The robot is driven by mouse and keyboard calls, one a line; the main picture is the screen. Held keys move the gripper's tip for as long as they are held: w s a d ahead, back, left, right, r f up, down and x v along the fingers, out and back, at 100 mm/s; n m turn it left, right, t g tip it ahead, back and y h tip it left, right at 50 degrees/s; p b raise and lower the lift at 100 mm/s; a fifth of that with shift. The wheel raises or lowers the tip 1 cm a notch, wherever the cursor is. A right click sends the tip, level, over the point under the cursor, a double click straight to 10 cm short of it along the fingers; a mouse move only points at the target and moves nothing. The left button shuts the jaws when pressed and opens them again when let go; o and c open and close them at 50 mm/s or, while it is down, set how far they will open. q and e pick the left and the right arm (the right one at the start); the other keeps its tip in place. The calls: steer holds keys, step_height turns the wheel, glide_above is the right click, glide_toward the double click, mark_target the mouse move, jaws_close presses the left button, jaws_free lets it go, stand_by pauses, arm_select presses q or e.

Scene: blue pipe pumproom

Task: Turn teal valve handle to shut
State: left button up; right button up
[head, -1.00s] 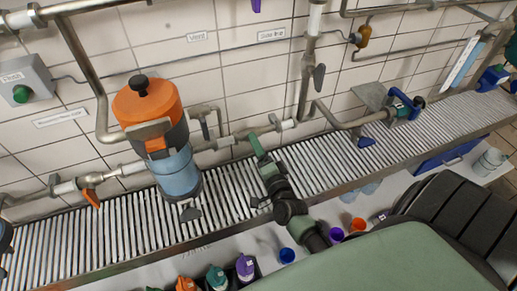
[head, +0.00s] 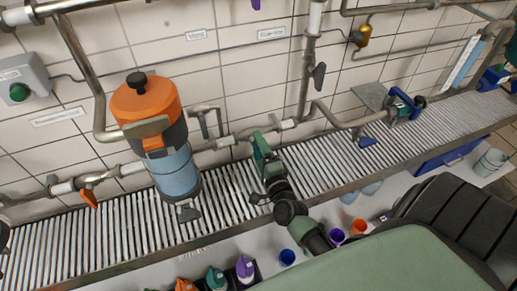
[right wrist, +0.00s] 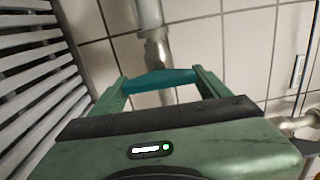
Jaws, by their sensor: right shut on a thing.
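The teal valve handle (right wrist: 160,79) is a short flat bar in the right wrist view, below a white and metal pipe. My right gripper (right wrist: 158,82) has one green finger at each end of the bar and is shut on it. In the head view my right gripper (head: 260,144) reaches up to the wall pipe, right of the orange and blue canister. There the fingers mostly hide the handle. My left gripper is not seen in either view.
The orange-topped canister (head: 150,105) hangs on the pipe to the left. A slatted metal shelf (head: 225,200) runs below the pipes. Another blue valve (head: 405,103) sits further right. Cups and bottles (head: 245,268) stand below the shelf.

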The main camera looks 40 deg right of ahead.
steer(key=o, duration=1.4)
steer(key=shift+c, duration=0.2)
steer(key=b+v, duration=0.1)
steer(key=v, duration=0.7)
steer(key=shift+w+d, duration=0.1)
